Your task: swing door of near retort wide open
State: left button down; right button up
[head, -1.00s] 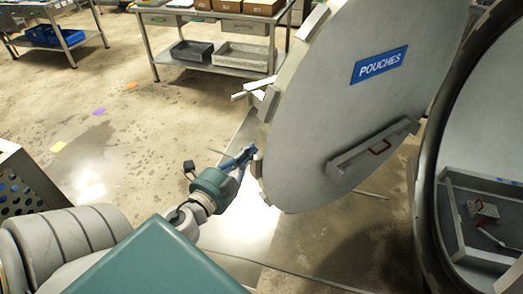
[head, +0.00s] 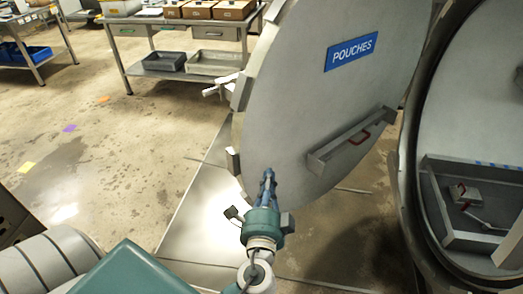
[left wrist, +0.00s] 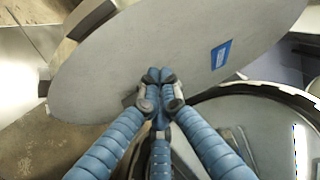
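The retort opening (head: 405,190) is at right in the head view. My left gripper (head: 267,176) is at the lower part of the door's inner face. In the left wrist view its blue fingers (left wrist: 160,77) meet at the tips, empty, against or just in front of the door face (left wrist: 180,40); I cannot tell if they touch. My right gripper is out of view.
A steel bench (head: 188,72) with trays and boxes stands behind the door. A white latch-like part (head: 220,86) juts from the door's left edge. Inside the retort is a tray (head: 459,235) holding small items.

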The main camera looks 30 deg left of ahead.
pick_arm(q)
jog(key=shift+w+a+p, duration=0.75)
jog(key=shift+w+a, duration=0.55)
jog(key=shift+w, duration=0.2)
jog(key=shift+w+a+p, duration=0.7)
jog(key=shift+w+a, duration=0.55)
jog(key=shift+w, duration=0.25)
jog(key=shift+w+a+p, duration=0.75)
jog(key=shift+w+a, duration=0.55)
jog(key=shift+w, duration=0.2)
